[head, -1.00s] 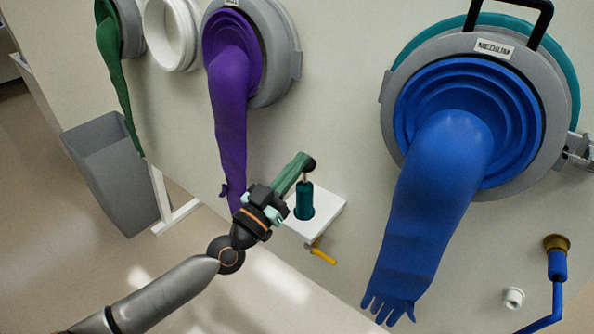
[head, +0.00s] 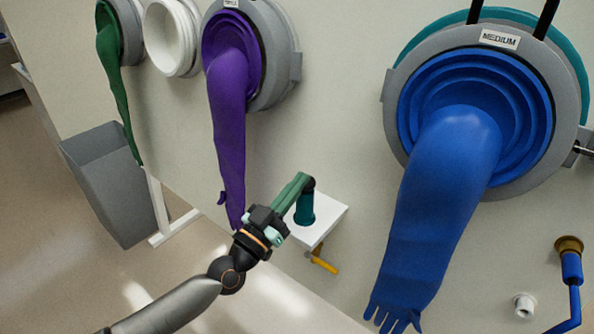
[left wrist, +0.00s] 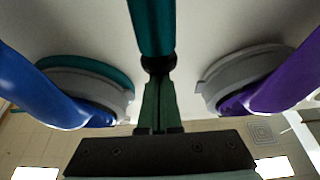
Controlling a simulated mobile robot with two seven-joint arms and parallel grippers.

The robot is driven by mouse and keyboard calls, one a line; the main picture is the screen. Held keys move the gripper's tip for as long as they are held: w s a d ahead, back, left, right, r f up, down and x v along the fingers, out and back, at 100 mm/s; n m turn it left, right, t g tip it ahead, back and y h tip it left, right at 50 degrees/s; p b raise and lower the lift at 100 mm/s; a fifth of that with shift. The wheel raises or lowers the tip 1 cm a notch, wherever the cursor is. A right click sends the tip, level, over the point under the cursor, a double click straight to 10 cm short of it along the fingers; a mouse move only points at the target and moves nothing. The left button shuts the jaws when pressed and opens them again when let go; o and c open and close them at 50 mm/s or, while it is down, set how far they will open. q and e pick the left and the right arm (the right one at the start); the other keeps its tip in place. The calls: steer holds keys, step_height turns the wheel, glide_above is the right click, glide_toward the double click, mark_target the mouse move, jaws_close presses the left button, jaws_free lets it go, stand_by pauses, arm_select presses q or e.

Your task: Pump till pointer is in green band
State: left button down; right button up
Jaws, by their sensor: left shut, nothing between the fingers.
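A teal hand pump (head: 305,212) stands upright on a small white shelf (head: 332,212) fixed to the wall. My left gripper (head: 308,183) has long green fingers with black tips. The fingers are shut with nothing between them. The tips are at the top of the pump, right above its body, and no rod shows between them. In the left wrist view the shut fingers (left wrist: 158,68) meet the end of a teal column that looks like the pump. No gauge, pointer or green band shows in either view. My right gripper is not in view.
A blue glove (head: 440,190) hangs from its port right of the shelf, and a purple glove (head: 228,120) hangs close to my left gripper. A yellow lever (head: 324,264) is under the shelf. A grey bin (head: 110,190) stands on the floor at left.

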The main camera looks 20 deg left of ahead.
arm_select(q)
steer(key=shift+d+f, duration=0.1)
steer(key=shift+f, duration=0.4)
step_height(320, 180, up, 5)
steer(key=p, duration=0.5)
steer(key=b+v, duration=0.2)
steer(key=v, duration=0.8)
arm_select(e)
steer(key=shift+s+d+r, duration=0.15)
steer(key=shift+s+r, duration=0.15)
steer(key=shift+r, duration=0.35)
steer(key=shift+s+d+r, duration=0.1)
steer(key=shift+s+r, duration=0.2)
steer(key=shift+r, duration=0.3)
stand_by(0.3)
